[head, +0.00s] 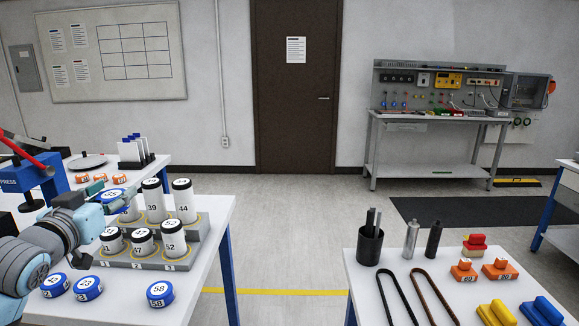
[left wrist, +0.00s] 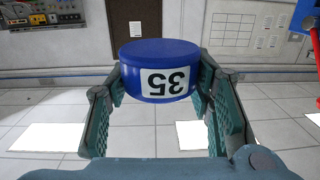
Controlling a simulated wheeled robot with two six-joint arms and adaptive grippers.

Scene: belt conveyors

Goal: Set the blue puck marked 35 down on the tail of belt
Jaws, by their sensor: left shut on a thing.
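The blue puck marked 35 (left wrist: 160,52) is between the fingers of my left gripper (left wrist: 163,80) in the left wrist view, its white label upside down. In the head view the puck (head: 114,195) shows at the tips of my left gripper (head: 106,195), above the left table near the stepped rack. The left gripper is shut on it. Floor and wall show behind the puck in the wrist view. I cannot make out a belt in either view. My right gripper is not in view.
The left table (head: 205,263) bears a grey stepped rack (head: 150,264) of numbered white cylinders and several blue pucks, including 58 (head: 160,293). A right table (head: 377,300) holds a black cup (head: 370,246), bottles, bent rods and coloured blocks. Open floor (head: 275,245) lies between them.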

